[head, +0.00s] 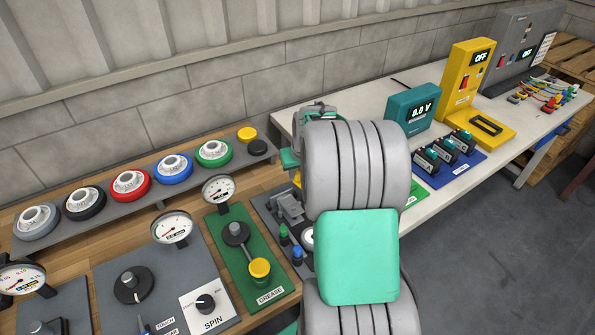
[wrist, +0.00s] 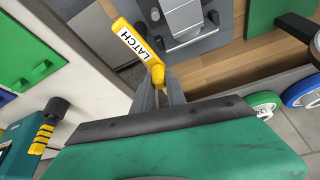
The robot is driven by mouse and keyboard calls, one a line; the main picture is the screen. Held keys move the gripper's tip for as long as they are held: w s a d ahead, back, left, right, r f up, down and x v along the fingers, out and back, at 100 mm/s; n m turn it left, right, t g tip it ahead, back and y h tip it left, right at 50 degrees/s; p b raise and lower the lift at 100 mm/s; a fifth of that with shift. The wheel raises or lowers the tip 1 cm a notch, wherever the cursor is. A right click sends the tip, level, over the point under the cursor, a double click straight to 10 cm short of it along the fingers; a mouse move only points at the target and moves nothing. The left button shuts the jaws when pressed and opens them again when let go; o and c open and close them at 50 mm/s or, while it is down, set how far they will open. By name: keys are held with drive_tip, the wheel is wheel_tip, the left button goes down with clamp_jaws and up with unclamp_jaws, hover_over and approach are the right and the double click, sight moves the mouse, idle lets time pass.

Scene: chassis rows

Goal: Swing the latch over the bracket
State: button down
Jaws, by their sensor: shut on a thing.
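The yellow latch (wrist: 136,42), a flat bar marked LATCH, runs up and to the left from my gripper (wrist: 160,92) in the wrist view. My gripper is shut on the round yellow end of the latch. A grey metal block that looks like the bracket (wrist: 185,18) stands on a dark grey plate just right of the latch; the bar appears beside it, not across it. In the head view the grey bracket (head: 288,208) shows left of my arm. My arm hides most of the latch and the gripper tips there.
A green plate marked GREASE (head: 270,297) with a yellow knob lies left of my arm. A shelf of coloured dials (head: 130,183) runs along the wall. A teal meter (head: 412,107) and a blue tray (head: 450,160) stand on the white bench at right.

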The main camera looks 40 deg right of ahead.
drive_tip(key=shift+d, duration=0.15)
drive_tip(key=shift+a+n, duration=0.25)
drive_tip(key=shift+n, duration=0.05)
drive_tip(key=n+b, duration=0.1)
drive_tip(key=a+n+y, duration=0.1)
drive_tip(key=n, duration=0.1)
drive_tip(key=shift+s+a+f+n+y+b, duration=0.1)
drive_tip(key=shift+s+n+y+b, duration=0.1)
drive_tip(key=shift+n+y+b, duration=0.15)
drive_tip(key=n, duration=0.1)
drive_tip(key=a+n+y+b, duration=0.1)
drive_tip(key=n, duration=0.1)
drive_tip(key=s+n, duration=0.1)
drive_tip(key=shift+a+n+y, duration=0.25)
drive_tip(key=shift+y, duration=0.1)
drive_tip(key=n, duration=0.1)
drive_tip(key=s+n+g+y+b, duration=0.1)
drive_tip(key=n, duration=0.1)
drive_tip(key=shift+s+a, duration=0.1)
drive_tip(key=shift+a, duration=0.25)
drive_tip(key=shift+s+a+n+g+y, duration=0.1)
drive_tip(key=shift+s+n+g+y, duration=0.2)
drive_tip(key=shift+n, duration=0.75)
drive_tip(key=shift+s+a+n+g+y, duration=0.1)
drive_tip(key=shift+s+n+g, duration=0.3)
drive_tip(key=shift+n, duration=0.65)
